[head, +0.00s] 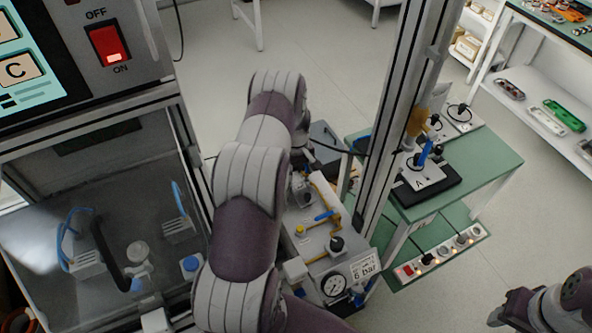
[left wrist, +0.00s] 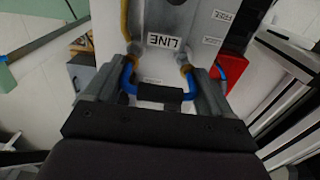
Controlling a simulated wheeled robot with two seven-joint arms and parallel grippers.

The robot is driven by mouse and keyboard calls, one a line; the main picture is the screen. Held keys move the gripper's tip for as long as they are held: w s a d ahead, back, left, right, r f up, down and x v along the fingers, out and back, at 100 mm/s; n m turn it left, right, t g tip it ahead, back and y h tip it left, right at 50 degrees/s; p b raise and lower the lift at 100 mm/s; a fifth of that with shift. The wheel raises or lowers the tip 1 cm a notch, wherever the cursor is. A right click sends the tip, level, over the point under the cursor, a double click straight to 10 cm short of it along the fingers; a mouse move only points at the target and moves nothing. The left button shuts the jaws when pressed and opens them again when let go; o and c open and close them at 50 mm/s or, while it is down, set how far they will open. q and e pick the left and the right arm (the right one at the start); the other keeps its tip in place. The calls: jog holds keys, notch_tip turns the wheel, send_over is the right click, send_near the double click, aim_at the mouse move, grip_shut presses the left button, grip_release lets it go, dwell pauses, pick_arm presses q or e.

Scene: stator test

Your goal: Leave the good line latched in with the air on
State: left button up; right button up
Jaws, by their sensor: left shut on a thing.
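In the left wrist view my left gripper (left wrist: 158,84) is shut on a blue-and-black part (left wrist: 187,86); I cannot tell exactly what it is. It lies just below a LINE label (left wrist: 166,43) on a pale panel, beside brass-coloured fittings. In the head view my arm hides that gripper's tips; it reaches beside the air unit (head: 325,243), which has a blue lever (head: 325,215), a gauge (head: 333,285) and a "6 bar" sign (head: 364,267). The gauge reading is too small to tell. My right gripper (head: 510,308) is at the bottom right, its fingers unclear.
A red switch (head: 110,45) on the cabinet is lit, between OFF and ON marks. Behind glass sit blue-hosed fixtures (head: 87,262). A metal post (head: 400,120) stands right of my arm. A green bench (head: 480,165) holds a unit marked A (head: 420,182).

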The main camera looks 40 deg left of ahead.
pick_arm(q)
jog(key=shift+f+b, duration=0.7)
jog(key=shift+f, duration=0.2)
jog(key=shift+f+b, duration=0.45)
jog(key=shift+f, duration=0.1)
dwell(0.3)
jog(key=o, duration=0.9)
notch_tip(320, 180, up, 13)
jog(key=shift+f+b, duration=0.15)
jog(key=shift+b, duration=0.5)
jog(key=shift+s, duration=0.1)
